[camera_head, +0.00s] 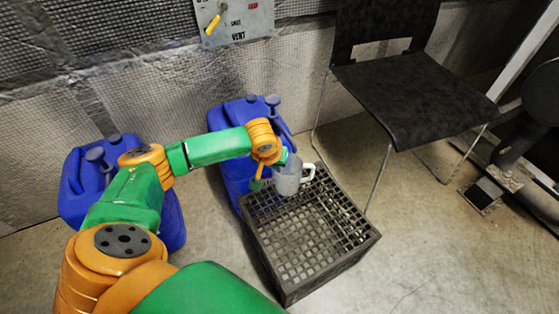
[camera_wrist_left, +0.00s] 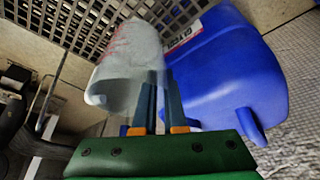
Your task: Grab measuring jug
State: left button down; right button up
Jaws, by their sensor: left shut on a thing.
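The measuring jug (camera_head: 288,176) is a pale grey, translucent vessel with a white handle on its right side. It is over the far left corner of the black crate; I cannot tell whether it touches the crate. My left gripper (camera_head: 277,168) is shut on the jug's wall, on the side away from the handle. The left wrist view shows the jug (camera_wrist_left: 128,60) with faint red markings, and the fingers of my left gripper (camera_wrist_left: 162,82) at its edge. My right gripper is not in view.
The black grid crate (camera_head: 325,270) stands on the floor. A blue canister (camera_head: 228,115) stands close behind it, and another (camera_head: 75,185) is at the left. A black chair (camera_head: 415,90) stands at the right. The floor at the lower right is clear.

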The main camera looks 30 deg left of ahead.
pick_arm(q)
jog(key=s+r+p, duration=0.5)
jog(key=s+r, duration=0.1)
jog(key=s, duration=0.4)
jog(key=shift+s+d, duration=0.25)
jog(key=shift+s, duration=0.1)
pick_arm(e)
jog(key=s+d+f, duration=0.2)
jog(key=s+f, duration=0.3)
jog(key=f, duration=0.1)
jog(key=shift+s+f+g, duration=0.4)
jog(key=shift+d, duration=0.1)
pick_arm(q)
jog(key=shift+r, duration=0.1)
